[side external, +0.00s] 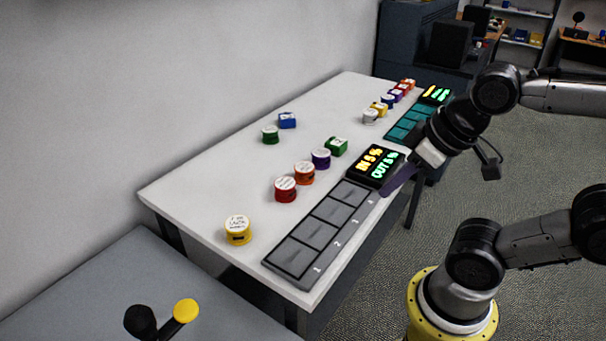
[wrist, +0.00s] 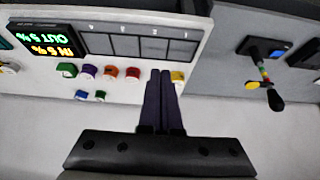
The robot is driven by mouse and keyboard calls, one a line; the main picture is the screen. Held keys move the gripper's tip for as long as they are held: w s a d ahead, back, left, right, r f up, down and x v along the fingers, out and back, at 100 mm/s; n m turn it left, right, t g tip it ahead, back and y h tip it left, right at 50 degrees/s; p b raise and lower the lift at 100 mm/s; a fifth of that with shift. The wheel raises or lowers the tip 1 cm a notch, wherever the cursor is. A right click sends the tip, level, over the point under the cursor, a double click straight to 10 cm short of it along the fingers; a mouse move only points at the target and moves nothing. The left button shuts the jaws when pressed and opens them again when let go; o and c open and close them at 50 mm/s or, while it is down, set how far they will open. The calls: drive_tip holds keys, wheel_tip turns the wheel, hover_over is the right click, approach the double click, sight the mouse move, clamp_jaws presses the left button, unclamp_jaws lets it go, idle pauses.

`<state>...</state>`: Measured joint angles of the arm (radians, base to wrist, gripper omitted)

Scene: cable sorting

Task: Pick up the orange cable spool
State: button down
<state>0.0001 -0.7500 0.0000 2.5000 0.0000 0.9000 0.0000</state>
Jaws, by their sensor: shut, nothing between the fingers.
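The orange cable spool (side external: 304,174) stands upright on the white table, in a row between a red spool (side external: 285,190) and a purple spool (side external: 320,159). The orange spool also shows in the wrist view (wrist: 110,73), left of my fingers. My gripper (side external: 389,190) is shut and empty, near the front table edge beside the display, well apart from the orange spool. In the wrist view my gripper (wrist: 160,71) has its two dark fingers together, their tips appearing between the red spool (wrist: 132,74) and the yellow spool (wrist: 177,77).
A grey tray with numbered compartments (side external: 320,228) and a lit display (side external: 375,165) lie along the front edge. Green (side external: 270,136) and blue (side external: 287,121) items stand behind. More items and a teal tray (side external: 408,125) are farther off.

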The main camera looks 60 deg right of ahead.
unclamp_jaws()
idle(0.3)
